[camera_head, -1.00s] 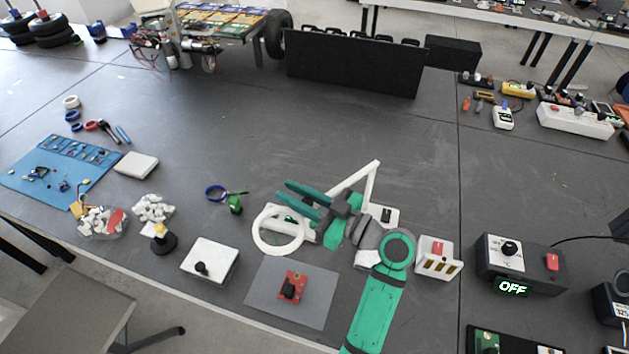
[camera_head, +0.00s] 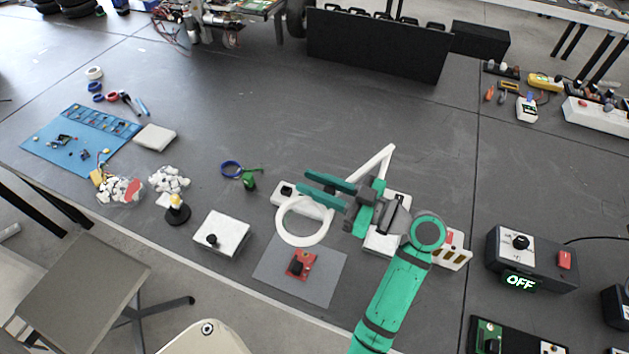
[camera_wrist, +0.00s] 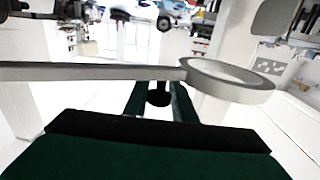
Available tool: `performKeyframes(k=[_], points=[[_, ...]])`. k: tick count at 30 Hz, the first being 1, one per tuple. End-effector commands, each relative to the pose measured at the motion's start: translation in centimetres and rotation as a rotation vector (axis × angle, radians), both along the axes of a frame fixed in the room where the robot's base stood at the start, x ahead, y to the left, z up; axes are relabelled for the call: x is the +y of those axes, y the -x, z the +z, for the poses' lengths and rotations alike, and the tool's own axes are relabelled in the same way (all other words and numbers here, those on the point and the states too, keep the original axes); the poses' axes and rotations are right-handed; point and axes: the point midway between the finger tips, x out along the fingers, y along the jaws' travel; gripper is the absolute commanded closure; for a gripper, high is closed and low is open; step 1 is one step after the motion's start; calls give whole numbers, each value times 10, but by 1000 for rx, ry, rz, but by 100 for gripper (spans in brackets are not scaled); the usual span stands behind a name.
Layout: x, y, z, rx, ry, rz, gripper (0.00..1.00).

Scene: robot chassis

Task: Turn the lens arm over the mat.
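The lens arm's white ring (camera_head: 303,220) is in the head view, its near rim overlapping the far edge of the grey mat (camera_head: 325,291). A red board (camera_head: 301,264) with a black part lies on the mat. In the wrist view the lens ring (camera_wrist: 230,80) is at right and its bar (camera_wrist: 90,72) runs left. A dark knob (camera_wrist: 158,97) sits under the bar. My gripper (camera_head: 303,184) is beside the ring. The bar hides the fingertips.
A white box with a black knob (camera_head: 222,234) stands left of the mat. A white bent arm (camera_head: 374,165) rises behind my gripper. A red-marked white box (camera_head: 452,249) and a control box reading OFF (camera_head: 530,258) are at right.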

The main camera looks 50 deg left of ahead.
Motion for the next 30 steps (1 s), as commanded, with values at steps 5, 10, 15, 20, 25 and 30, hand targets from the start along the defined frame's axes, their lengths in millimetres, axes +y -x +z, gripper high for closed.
performKeyframes(k=[5,10,15,20,25,30], points=[[-1,0,-1,2,0,-2,60],[-1,-1,0,1,-1,-4,60],[-11,-6,0,1,-1,-8,60],[-37,-15,0,1,-1,-9,60],[-68,-26,0,2,1,-9,60],[-90,-33,0,1,-1,-7,60]])
